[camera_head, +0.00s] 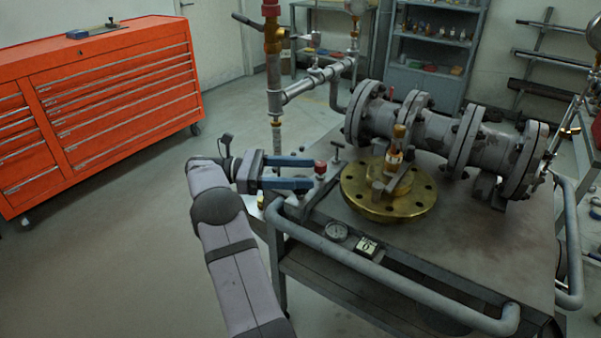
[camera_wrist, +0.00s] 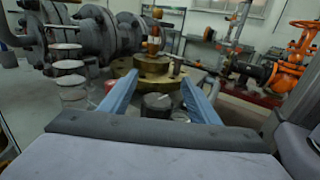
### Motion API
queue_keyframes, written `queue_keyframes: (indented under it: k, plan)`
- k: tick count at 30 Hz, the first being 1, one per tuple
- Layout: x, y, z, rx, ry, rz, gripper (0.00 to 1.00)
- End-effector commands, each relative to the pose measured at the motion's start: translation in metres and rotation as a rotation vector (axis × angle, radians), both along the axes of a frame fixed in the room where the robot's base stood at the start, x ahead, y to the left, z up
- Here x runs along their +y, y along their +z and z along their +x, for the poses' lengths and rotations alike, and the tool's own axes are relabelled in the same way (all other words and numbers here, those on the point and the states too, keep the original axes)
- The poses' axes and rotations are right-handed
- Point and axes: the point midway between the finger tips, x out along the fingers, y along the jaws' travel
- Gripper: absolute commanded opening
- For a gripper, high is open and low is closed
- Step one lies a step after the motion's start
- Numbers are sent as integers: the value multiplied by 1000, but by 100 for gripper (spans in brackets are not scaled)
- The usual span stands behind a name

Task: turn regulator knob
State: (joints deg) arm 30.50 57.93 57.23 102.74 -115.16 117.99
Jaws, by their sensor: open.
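My gripper (camera_head: 312,173) is open, with its two blue fingers reaching right over the left end of the cart. A small red knob (camera_head: 320,167) shows at the fingertips in the head view; I cannot tell whether they touch it. In the wrist view, a dark round knob-like piece with a grey top (camera_wrist: 157,102) lies between the fingers of my gripper (camera_wrist: 161,78), apart from both. A red part (camera_wrist: 109,86) shows just outside the left finger. Which of these is the regulator knob is not clear. Nothing is visibly held.
A brass flange (camera_head: 390,192) sits on the cart (camera_head: 490,262) right of my gripper, before a grey flanged pipe (camera_head: 430,128). A dial gauge (camera_head: 336,231) lies near the front rail (camera_head: 390,272). A red tool cabinet (camera_head: 110,95) stands left, with open floor between.

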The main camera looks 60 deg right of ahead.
Motion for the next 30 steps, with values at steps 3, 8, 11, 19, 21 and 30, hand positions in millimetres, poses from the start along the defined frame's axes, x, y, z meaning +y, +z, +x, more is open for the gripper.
queue_keyframes:
  k: [3,8,11,19,21,30]
  plan:
    - [0,23,0,0,0,0,56]
    - [0,43,0,0,0,0,56]
    - [0,53,0,0,0,0,56]
    - [0,66,0,1,0,0,56]
    - [0,67,0,1,0,0,56]
    - [0,66,0,2,0,1,56]
